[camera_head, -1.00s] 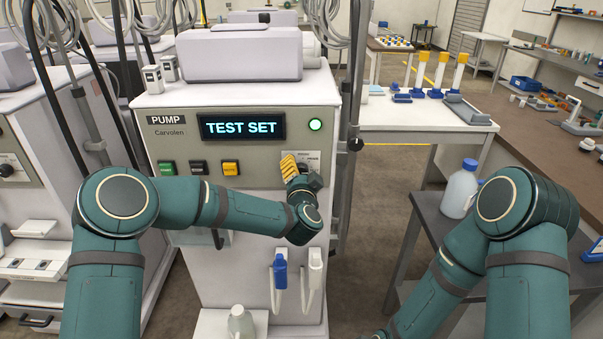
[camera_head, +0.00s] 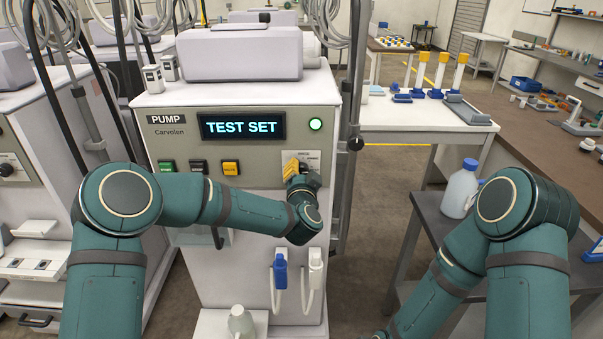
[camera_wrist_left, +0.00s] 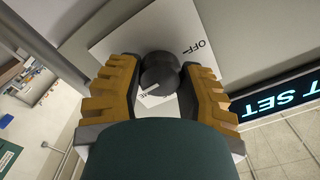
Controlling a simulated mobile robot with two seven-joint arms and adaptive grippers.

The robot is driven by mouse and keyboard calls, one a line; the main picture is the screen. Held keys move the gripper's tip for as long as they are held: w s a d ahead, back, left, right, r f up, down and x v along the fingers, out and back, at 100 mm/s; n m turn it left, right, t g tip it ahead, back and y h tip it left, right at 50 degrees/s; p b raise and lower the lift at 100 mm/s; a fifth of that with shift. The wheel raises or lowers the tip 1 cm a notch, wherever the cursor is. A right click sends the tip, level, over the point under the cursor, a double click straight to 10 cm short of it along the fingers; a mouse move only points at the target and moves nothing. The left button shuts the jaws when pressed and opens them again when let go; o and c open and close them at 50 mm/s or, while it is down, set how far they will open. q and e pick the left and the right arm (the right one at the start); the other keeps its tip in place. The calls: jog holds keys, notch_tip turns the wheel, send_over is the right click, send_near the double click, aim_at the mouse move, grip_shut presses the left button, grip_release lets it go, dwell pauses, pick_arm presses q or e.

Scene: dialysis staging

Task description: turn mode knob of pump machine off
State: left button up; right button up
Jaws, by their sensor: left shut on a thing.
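The pump machine (camera_head: 255,95) stands ahead, with its display (camera_head: 242,127) reading TEST SET and a green light lit beside it. The mode knob (camera_wrist_left: 159,72) is a dark round knob on a white plate, in the left wrist view. Its pale pointer mark aims to the lower left in that view, away from the OFF label (camera_wrist_left: 195,47). My left gripper (camera_wrist_left: 160,80) has its yellow fingers on both sides of the knob and is shut on it. In the head view the left gripper (camera_head: 292,167) hides the knob.
Green, dark and yellow buttons (camera_head: 230,168) sit left of the knob. Blue and white connectors (camera_head: 281,270) hang below on the machine's front. A dark pole (camera_head: 350,150) stands close to the right. A bottle (camera_head: 460,190) stands on the grey side table.

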pick_arm(q)
jog(key=n+b, duration=0.1)
jog(key=n, duration=0.3)
jog(key=shift+r, duration=0.2)
jog(key=n, duration=0.4)
jog(key=shift+w+n, duration=0.1)
jog(key=shift+n, duration=0.2)
jog(key=n, duration=0.4)
jog(key=shift+a+n, duration=0.1)
jog(key=shift+n, duration=0.2)
jog(key=n, duration=1.3)
jog(key=shift+a+f+n, duration=0.1)
jog(key=shift+n, duration=0.2)
jog(key=n, duration=0.4)
jog(key=shift+n, duration=2.1)
jog(key=shift+f, duration=0.1)
